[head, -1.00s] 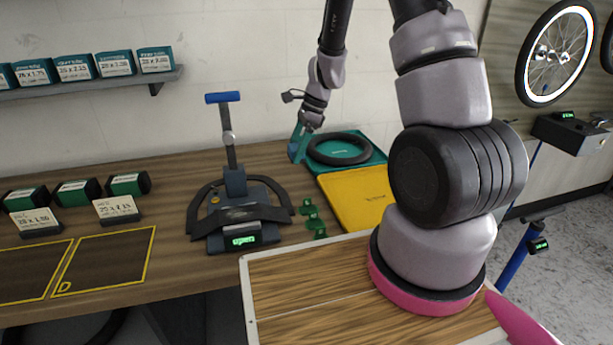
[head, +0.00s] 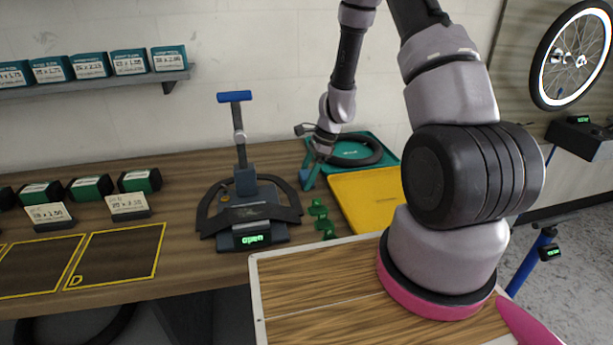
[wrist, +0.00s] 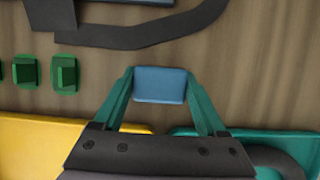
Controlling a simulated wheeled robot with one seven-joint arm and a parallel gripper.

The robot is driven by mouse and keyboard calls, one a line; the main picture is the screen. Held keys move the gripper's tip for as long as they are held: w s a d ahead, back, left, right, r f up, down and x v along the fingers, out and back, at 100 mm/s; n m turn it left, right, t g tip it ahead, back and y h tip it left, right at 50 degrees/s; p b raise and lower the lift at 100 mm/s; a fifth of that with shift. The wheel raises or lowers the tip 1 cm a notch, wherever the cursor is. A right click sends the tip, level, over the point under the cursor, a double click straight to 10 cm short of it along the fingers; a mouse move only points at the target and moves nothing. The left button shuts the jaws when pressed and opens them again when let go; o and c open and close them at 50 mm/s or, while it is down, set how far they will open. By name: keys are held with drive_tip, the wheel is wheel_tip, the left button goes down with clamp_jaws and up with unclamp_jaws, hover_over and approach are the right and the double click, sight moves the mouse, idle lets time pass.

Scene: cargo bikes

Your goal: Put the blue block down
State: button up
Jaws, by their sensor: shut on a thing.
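The blue block (head: 304,180) is between the teal fingers of my gripper (head: 313,172), low over the wooden bench beside the teal tray. In the wrist view the blue block (wrist: 160,84) sits between both fingertips of my gripper (wrist: 160,90), with a finger against each side. I cannot tell whether its underside touches the bench. Bare wood shows around the block in the wrist view.
A yellow tray (head: 366,198) and a teal tray (head: 392,149) holding a black ring lie close by. Several green pieces (head: 320,212) stand on the near side. A dark stand with a blue-handled lever (head: 240,140) is left. Bare bench (head: 188,200) lies beyond it.

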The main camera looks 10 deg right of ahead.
drive_tip(key=shift+s+f, duration=0.1)
drive_tip(key=shift+f, duration=0.15)
